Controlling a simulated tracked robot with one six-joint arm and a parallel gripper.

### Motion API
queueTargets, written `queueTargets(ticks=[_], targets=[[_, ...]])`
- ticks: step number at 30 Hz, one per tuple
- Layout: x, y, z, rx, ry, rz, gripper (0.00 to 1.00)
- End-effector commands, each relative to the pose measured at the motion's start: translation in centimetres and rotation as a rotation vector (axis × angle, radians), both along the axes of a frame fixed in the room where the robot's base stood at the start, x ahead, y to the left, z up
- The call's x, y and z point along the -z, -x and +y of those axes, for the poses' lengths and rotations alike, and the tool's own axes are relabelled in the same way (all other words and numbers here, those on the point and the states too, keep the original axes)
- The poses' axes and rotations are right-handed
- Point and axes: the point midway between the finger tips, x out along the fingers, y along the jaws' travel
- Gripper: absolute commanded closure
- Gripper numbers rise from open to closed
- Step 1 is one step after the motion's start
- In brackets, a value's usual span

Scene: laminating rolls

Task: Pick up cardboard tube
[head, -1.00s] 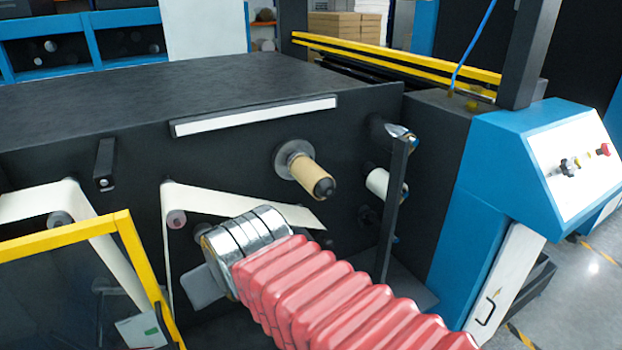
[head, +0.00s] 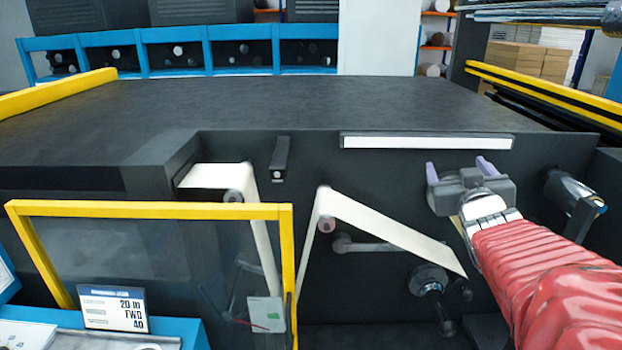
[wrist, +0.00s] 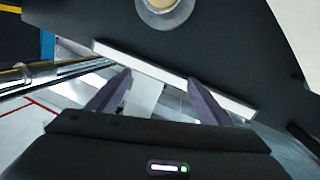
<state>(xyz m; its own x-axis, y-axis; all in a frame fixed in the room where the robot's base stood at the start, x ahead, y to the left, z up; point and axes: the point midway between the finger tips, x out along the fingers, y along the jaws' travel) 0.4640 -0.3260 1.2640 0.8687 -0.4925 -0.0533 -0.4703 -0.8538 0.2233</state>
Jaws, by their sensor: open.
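The cardboard tube (wrist: 163,4) shows at the top edge of the wrist view as a tan round end, cut off by the frame, with a grey flange (wrist: 166,20) around it on the dark machine panel. In the head view the tube is almost wholly hidden behind my gripper and arm; only a sliver of tan shows beside the wrist. My gripper (head: 459,168) is in front of the panel with its two purple fingers pointing up. In the wrist view my gripper (wrist: 159,80) is open, with nothing held between the fingers, and the tube lies beyond the fingertips.
A white strip (head: 428,142) runs along the panel's top edge. A metal roller (head: 572,188) sticks out right of my gripper. A cream web (head: 395,232) slants down to the left of my arm. A yellow-framed guard (head: 150,211) stands at the left front.

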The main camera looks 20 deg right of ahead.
Motion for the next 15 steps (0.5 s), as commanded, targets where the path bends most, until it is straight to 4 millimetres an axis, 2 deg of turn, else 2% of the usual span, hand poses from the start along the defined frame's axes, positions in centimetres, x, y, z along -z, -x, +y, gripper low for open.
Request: queueTargets(ticks=[1,7,15], targets=[[1.0,0.8,-0.9,0.009,-0.002,0.001,0.28],[4.6,3.9,-3.4,0.007,-0.019,-0.01,0.28],[9.6,8.5,-4.6,-0.03,-0.091,-0.033,0.28]])
